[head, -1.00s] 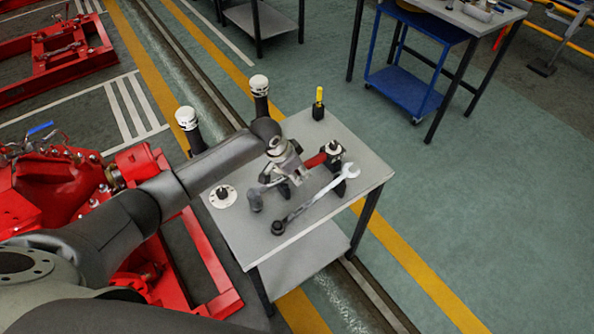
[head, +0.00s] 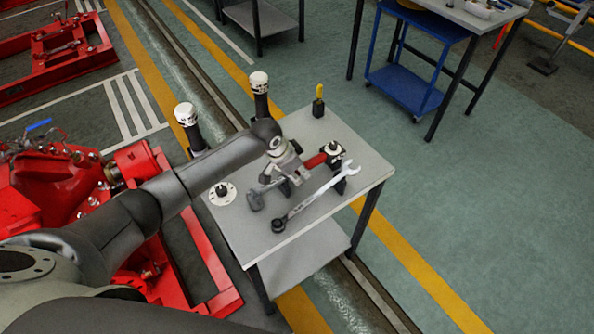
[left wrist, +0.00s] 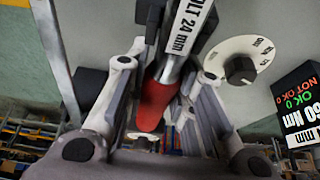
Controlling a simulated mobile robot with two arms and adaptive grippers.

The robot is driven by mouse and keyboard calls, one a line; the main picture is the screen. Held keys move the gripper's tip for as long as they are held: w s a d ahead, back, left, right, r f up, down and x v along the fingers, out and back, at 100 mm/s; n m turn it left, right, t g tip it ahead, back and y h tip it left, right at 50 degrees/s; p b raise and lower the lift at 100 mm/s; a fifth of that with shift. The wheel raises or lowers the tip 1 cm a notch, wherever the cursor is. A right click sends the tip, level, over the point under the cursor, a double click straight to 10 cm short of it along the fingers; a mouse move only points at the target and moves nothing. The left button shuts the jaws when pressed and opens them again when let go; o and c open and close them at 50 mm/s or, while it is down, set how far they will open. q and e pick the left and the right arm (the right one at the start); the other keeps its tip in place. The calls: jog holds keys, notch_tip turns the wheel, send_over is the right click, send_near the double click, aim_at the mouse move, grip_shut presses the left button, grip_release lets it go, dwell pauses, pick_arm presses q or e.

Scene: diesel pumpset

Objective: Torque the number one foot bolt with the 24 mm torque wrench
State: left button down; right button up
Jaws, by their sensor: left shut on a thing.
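My left gripper (head: 288,172) reaches over the small grey table (head: 300,230) from the left. In the left wrist view it is shut on a red handle (left wrist: 157,100), which lies between the two fingers. A white label reading "24 mm" (left wrist: 190,25) shows beside the handle's dark shaft, so this looks like the 24 mm torque wrench (head: 317,159). In the head view the gripper covers part of it, and it is still low over the table. The number one foot bolt cannot be made out. My right gripper is not in view.
A grey open-ended spanner (head: 312,198) lies close in front. A white dial (head: 222,193) is on the table's left; a yellow-handled tool (head: 319,100) stands at its back. The wrist view shows a display block (left wrist: 300,105). Red pumpset (head: 60,190) is left; open floor is right.

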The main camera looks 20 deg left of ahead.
pick_arm(q)
jog(key=shift+f, duration=0.2)
jog(key=c, duration=1.2)
grip_release()
jog(key=shift+o, duration=0.2)
jog(key=shift+s+f, duration=0.1)
jog(key=shift+f, duration=0.05)
jog(key=v, duration=1.2)
jog(key=shift+d, duration=0.1)
